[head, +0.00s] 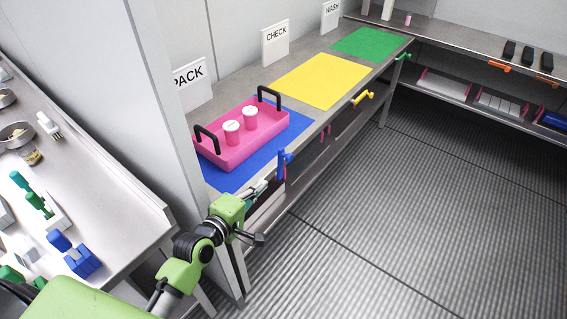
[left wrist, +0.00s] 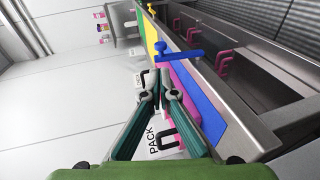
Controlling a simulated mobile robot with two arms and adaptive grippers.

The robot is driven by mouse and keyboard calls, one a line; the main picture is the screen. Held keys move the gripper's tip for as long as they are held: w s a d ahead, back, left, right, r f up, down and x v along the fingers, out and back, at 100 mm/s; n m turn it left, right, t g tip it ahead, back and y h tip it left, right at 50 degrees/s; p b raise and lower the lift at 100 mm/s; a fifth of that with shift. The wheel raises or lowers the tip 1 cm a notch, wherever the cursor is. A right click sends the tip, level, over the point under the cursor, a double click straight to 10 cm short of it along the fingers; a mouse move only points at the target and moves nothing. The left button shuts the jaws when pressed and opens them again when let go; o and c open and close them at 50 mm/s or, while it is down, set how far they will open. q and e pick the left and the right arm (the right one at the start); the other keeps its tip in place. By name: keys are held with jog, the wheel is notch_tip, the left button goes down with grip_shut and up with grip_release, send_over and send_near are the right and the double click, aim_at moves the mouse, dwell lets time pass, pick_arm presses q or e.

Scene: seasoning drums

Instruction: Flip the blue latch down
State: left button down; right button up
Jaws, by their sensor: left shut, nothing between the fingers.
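The blue latch (head: 282,163) is on the front edge of the counter, beside the blue mat (head: 228,178). In the head view its blue body runs roughly up and down in the picture. In the left wrist view the latch (left wrist: 182,53) shows as a bar with a round knob at its left end, just beyond the fingertips. My left gripper (head: 262,187) is shut and empty, a little to the lower left of the latch in the head view. The fingers (left wrist: 152,76) look apart from the latch, though the exact gap is hard to judge. My right gripper is out of view.
A pink tray (head: 262,143) with black handles holds two pink-and-white drums on the blue mat. A yellow latch (head: 362,97) and a green latch (head: 402,57) sit farther along the same edge. A lower shelf runs beneath; the floor (head: 430,210) at right is clear.

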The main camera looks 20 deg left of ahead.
pick_arm(q)
send_near(287, 160)
jog(key=p+x, duration=0.1)
jog(key=x, duration=0.4)
jog(key=shift+w+d, duration=0.1)
jog(key=shift+x, duration=0.8)
jog(key=shift+w, duration=0.1)
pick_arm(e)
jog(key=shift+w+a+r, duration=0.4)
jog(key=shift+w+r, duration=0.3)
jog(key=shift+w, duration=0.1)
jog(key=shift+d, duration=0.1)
